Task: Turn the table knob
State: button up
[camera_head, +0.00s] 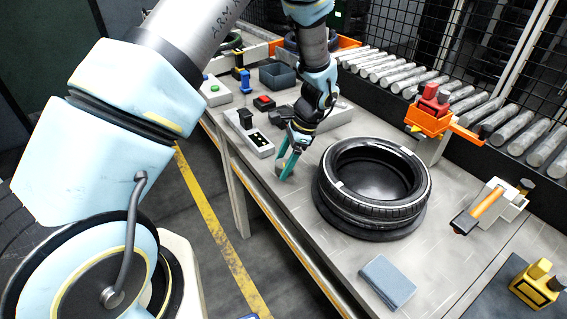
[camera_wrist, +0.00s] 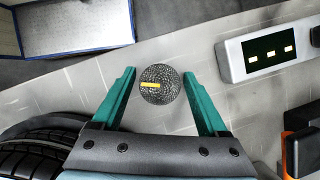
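The table knob (camera_wrist: 160,85) is round, dark and knurled, with a yellow mark across its face. In the wrist view it shows between the two teal fingers of my gripper (camera_wrist: 160,74), with a narrow gap on each side. In the head view my gripper (camera_head: 285,170) points down at the table's near edge, left of the tyre, and its fingers largely hide the knob. The gripper is open and holds nothing. How far the fingertips are above the table I cannot tell.
A tyre (camera_head: 340,205) lies on the grey table right of my gripper. A white box with lit marks (camera_head: 260,143) stands just left of it, and a red-topped switch (camera_head: 264,102) behind. A blue-grey block (camera_head: 388,283) lies nearer. Rollers (camera_head: 490,115) run behind the table.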

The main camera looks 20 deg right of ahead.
jog(key=shift+o, duration=0.6)
jog(key=b+v, duration=0.2)
jog(key=v, duration=0.8)
jog(key=shift+r+b, duration=0.4)
